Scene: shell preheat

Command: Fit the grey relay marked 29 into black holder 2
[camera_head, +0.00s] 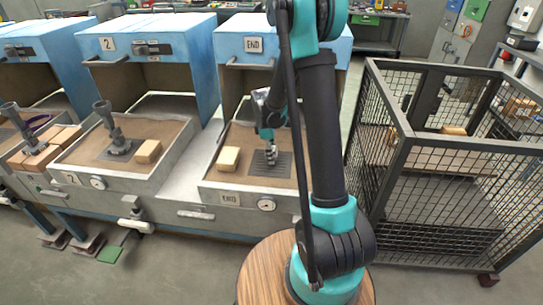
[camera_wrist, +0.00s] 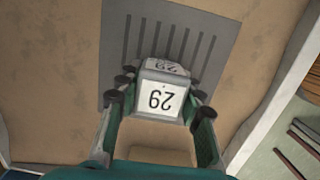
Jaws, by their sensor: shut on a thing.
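My gripper (camera_head: 270,140) is in the tray marked END and is shut on a grey relay (camera_head: 271,156). In the wrist view my gripper's fingers (camera_wrist: 158,108) sit on both sides of the grey relay (camera_wrist: 160,98), whose white label reads 29, upside down. The relay is over or on a dark slotted plate (camera_wrist: 120,50); whether it touches cannot be told. This plate also shows in the head view (camera_head: 283,170). The tray marked 2 (camera_head: 72,179) at the left holds another dark plate (camera_head: 120,154) with a grey upright piece (camera_head: 108,122) on it.
A tan block (camera_head: 229,158) lies left of the relay. Another tan block (camera_head: 148,151) lies in the tray marked 2. Blue hoods (camera_head: 150,45) stand behind the trays. A black mesh cage (camera_head: 440,190) stands at the right. A round wooden top (camera_head: 262,270) is in front.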

